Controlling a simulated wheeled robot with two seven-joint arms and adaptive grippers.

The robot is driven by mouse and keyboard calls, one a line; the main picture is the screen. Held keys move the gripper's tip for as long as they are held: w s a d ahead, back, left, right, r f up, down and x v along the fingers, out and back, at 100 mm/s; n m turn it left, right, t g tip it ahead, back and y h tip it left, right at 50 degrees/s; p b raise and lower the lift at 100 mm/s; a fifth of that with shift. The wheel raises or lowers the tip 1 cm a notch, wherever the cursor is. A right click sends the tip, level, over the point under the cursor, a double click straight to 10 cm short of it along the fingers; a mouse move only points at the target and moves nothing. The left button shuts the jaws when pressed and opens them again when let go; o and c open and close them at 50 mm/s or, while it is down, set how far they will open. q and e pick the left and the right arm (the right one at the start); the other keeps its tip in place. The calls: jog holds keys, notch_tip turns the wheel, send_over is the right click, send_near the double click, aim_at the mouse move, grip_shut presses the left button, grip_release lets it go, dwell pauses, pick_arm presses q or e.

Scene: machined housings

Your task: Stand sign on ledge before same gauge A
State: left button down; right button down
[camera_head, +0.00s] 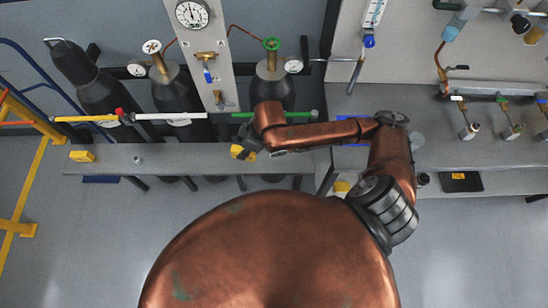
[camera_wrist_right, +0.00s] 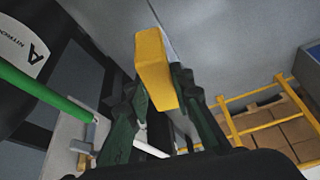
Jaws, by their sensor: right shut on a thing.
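My right gripper (camera_head: 243,151) is shut on a yellow sign (camera_head: 236,151). In the right wrist view the sign (camera_wrist_right: 155,68) is a yellow block between the dark green fingers (camera_wrist_right: 158,105). In the head view it is at the grey ledge (camera_head: 190,158), in front of the right-hand cylinder; I cannot tell whether it touches the ledge. Gauges include a large dial (camera_head: 192,13), a small dial at the left valve (camera_head: 152,47) and one at the right valve (camera_head: 293,65). None is readably marked A. A cylinder label (camera_wrist_right: 25,45) in the wrist view shows A. My left gripper is out of view.
Another yellow block (camera_head: 82,156) stands at the ledge's left end, with a small pale object (camera_head: 138,160) to its right. A green bar (camera_head: 245,115) runs above the ledge by the cylinders. A yellow railing (camera_head: 25,130) stands at left. The ledge between is mostly clear.

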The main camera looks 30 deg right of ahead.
jog(key=d+f+n, duration=0.1)
jog(key=d+f, duration=0.6)
jog(key=d+f+n, duration=0.1)
jog(key=d+f, duration=0.3)
jog(key=shift+w+d+f+n+g+y, duration=0.15)
jog(key=shift+d+f+n+g+y, duration=0.15)
jog(key=shift+d+f, duration=0.25)
jog(key=shift+f, duration=1.5)
jog(key=shift+f, duration=0.1)
jog(key=c, duration=1.7)
grip_release()
